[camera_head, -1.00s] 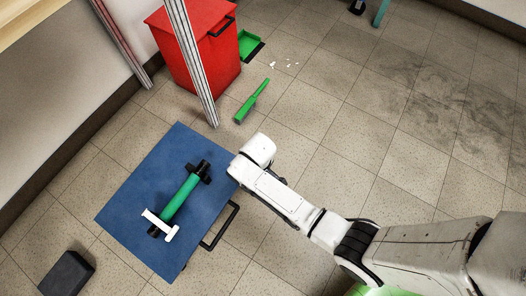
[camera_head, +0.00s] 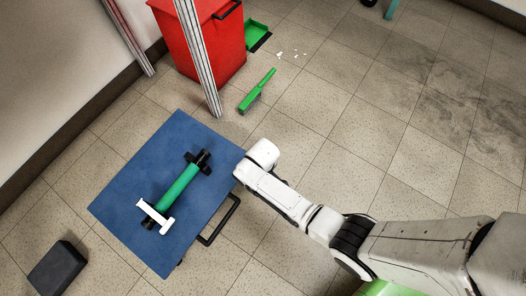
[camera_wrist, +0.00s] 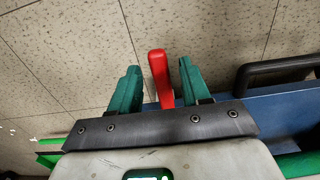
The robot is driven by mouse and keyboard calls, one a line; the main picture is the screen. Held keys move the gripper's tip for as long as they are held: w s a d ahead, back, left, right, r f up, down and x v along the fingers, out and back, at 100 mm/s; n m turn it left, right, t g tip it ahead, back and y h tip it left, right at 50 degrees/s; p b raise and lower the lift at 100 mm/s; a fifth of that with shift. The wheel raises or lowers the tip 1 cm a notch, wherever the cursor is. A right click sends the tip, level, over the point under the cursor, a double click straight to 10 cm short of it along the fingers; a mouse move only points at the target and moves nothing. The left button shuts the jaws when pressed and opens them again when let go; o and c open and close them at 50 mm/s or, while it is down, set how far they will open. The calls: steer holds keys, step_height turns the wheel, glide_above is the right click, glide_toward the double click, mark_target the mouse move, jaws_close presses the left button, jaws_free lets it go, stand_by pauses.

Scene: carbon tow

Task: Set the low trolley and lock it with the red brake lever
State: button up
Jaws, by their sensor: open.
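The low trolley (camera_head: 130,190) has a blue deck and stands on the tiled floor at the lower left of the head view. Its deck edge also shows at the right of the wrist view (camera_wrist: 262,110). The red brake lever (camera_wrist: 160,72) shows in the wrist view, standing between my gripper's two teal fingers (camera_wrist: 159,76). The fingers are open, with a gap on each side of the lever. In the head view my arm's end is at the deck's right edge and hides the lever and my fingers.
A green roll (camera_head: 177,189) with dark ends lies on the deck, with a white T-shaped piece (camera_head: 155,217) at its near end. A black handle (camera_head: 222,222) juts from the right side.

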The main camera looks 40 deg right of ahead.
steer(key=shift+c, duration=0.2)
jaws_close()
stand_by(0.4)
